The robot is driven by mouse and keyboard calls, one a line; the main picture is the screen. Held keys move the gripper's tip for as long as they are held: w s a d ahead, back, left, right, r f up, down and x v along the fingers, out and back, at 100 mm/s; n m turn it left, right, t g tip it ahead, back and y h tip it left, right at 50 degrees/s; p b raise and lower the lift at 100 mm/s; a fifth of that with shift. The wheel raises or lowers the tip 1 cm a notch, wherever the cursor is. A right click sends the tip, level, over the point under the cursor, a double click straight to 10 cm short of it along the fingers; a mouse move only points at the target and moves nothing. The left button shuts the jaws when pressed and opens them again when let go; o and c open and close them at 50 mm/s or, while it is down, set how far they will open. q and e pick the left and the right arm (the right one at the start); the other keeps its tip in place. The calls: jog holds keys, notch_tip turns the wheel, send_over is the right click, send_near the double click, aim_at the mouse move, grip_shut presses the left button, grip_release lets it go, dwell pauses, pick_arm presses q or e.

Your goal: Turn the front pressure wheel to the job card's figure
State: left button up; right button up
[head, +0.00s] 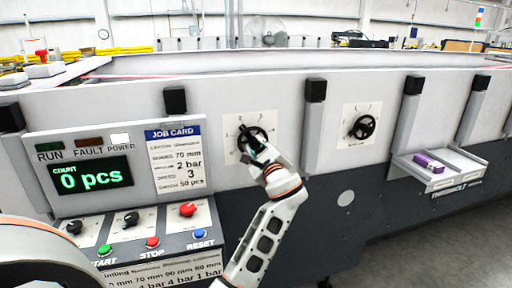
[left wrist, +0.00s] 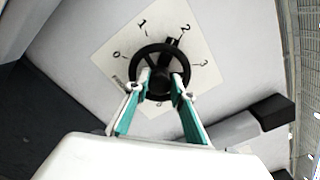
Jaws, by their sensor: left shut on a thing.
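The black pressure wheel (head: 252,138) sits on a white dial plate (head: 268,122) on the machine's front. My left gripper (head: 262,158) is at the wheel and covers its lower right part. In the left wrist view the teal-padded fingers of my left gripper (left wrist: 162,84) are shut on the middle of the wheel (left wrist: 137,66). Figures 0, 1, 2 and 3 show around it. The job card (head: 174,160) shows 70 mm, 2 bar and 3. My right gripper is out of view.
A second black wheel (head: 362,127) on its own plate is to the right. A tray (head: 432,177) holding a purple box (head: 428,162) juts out further right. The control panel has a counter display (head: 92,178) reading 0 pcs, knobs and push buttons. Black-capped posts line the front.

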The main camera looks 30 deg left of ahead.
pick_arm(q)
jog(key=shift+r+m, duration=0.1)
jog(key=shift+m, duration=0.5)
jog(key=o, duration=1.1)
jog(key=shift+a, duration=0.1)
jog(key=v, duration=1.2)
